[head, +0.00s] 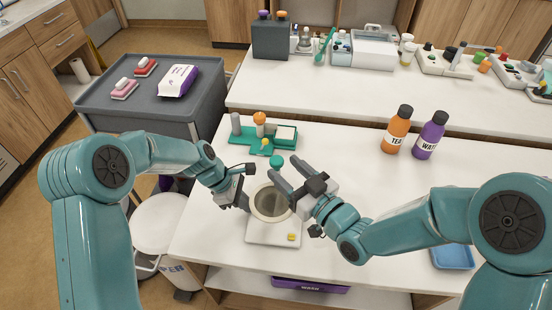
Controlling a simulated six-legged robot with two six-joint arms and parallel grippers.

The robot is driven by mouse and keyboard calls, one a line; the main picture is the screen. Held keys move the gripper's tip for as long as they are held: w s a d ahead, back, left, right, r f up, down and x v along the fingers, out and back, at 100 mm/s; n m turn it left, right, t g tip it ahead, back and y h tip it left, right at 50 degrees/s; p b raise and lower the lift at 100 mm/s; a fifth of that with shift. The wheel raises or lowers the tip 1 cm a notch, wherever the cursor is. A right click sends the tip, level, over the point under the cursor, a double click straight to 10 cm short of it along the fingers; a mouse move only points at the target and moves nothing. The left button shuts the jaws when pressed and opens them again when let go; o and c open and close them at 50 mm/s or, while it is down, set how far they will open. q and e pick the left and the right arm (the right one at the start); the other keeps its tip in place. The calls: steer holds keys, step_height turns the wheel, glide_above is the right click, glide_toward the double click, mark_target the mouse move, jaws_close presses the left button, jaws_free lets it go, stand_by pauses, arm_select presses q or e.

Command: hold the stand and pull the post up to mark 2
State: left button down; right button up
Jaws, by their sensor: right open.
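The stand has a white base (262,233) with a yellow knob on its front right, and it sits on the white table. A round grey disc with a cream rim (254,201) shows above the base. A teal cap (277,161) shows just behind it; I cannot tell whether it tops the post. The post and its marks are hidden or too small to read. My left gripper (246,204) is at the disc's left edge; I cannot tell whether it touches. My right gripper (284,167) is open and empty, its fingers by the teal cap and over the disc's right side.
A green tray (245,147) with small items lies behind the stand. An orange tea bottle (396,130) and a purple water bottle (429,136) stand at the back right. A blue tray (452,257) lies at the front right. The table between is clear.

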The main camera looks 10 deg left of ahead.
mark_target(281, 165)
steer(key=shift+x, duration=2.25)
jaws_close()
step_height(281, 165, up, 4)
steer(key=shift+r, duration=0.1)
arm_select(q)
steer(key=shift+s, duration=0.1)
arm_select(e)
steer(key=shift+s+r, duration=0.1)
steer(key=shift+r, duration=0.25)
steer(key=shift+f, duration=0.1)
jaws_free()
steer(key=shift+d, duration=0.1)
